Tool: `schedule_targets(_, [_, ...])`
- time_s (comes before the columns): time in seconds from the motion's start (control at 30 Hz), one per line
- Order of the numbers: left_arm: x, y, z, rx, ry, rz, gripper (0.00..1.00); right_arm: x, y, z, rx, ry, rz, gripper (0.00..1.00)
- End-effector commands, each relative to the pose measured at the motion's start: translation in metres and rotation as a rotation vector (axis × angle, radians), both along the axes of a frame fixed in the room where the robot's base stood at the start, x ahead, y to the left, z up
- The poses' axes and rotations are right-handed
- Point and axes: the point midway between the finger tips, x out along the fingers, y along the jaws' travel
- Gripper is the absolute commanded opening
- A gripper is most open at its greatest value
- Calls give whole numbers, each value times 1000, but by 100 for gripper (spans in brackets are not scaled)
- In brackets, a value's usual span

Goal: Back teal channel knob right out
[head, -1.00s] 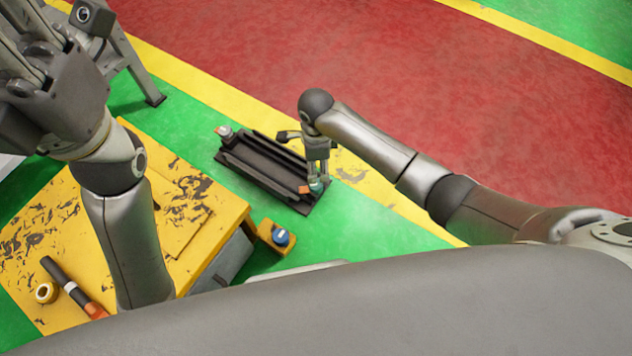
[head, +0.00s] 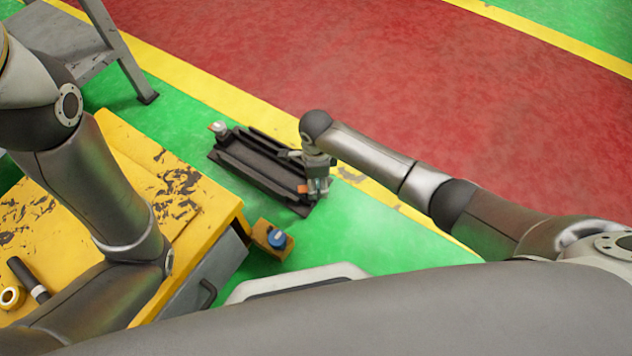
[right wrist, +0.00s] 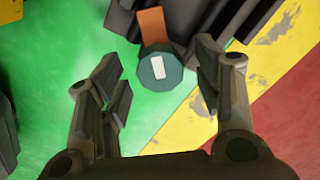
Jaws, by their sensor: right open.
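The dark channel (head: 262,172) lies on the floor across the middle of the head view. A teal knob (right wrist: 160,71) with a white mark sits beside an orange tab (right wrist: 153,26) at the channel's end. My right gripper (head: 318,190) is over the channel's near right end; it also shows in the right wrist view (right wrist: 162,78). It is open, with one finger on each side of the knob and visible gaps. In the head view the gripper largely hides the knob, and the orange tab (head: 303,189) shows beside it. My left gripper is out of view.
A grey knob (head: 219,128) is at the channel's far left end. A worn yellow table (head: 205,195) stands left, with a yellow tape roll (head: 11,297). A blue knob (head: 277,239) sits on a yellow block beside it. The red floor (head: 400,90) beyond the yellow line is clear.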

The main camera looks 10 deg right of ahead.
Motion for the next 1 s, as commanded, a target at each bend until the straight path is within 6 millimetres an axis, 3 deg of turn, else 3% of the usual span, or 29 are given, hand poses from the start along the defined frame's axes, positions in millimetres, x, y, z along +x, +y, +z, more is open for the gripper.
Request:
schedule_targets(0.33, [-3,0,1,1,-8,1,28,0,0,-2,0,-1,0,60])
schedule_targets(0.7, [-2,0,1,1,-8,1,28,0,0,-2,0,-1,0,14])
schedule_targets(1.0, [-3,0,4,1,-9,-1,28,0,-1,-1,-2,0,4,13])
